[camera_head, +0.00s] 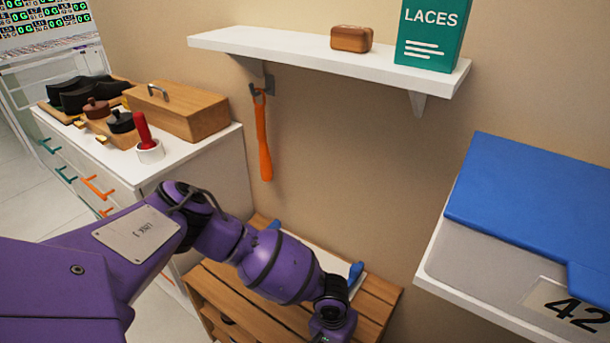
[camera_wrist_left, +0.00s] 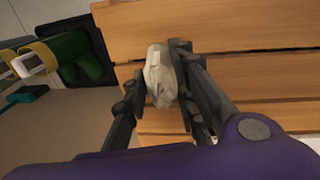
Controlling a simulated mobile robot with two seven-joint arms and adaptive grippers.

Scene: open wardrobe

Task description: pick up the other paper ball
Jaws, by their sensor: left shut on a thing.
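A crumpled off-white paper ball (camera_wrist_left: 158,82) shows in the left wrist view. My left gripper (camera_wrist_left: 160,66) is shut on it, with one dark finger on each side. The ball is over the slatted wooden bench (camera_wrist_left: 240,68); I cannot tell whether it still touches the slats. In the head view my purple left arm reaches down over the same bench (camera_head: 376,298), and the gripper and ball are out of sight below the frame. My right gripper is in neither view.
A white shelf (camera_head: 290,55) holds a teal LACES box (camera_head: 430,35) and a brown brush-like block (camera_head: 351,38). An orange shoehorn (camera_head: 263,140) hangs below. A blue lid (camera_head: 540,200) covers a grey box at right. A white cabinet (camera_head: 215,155) stands at left.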

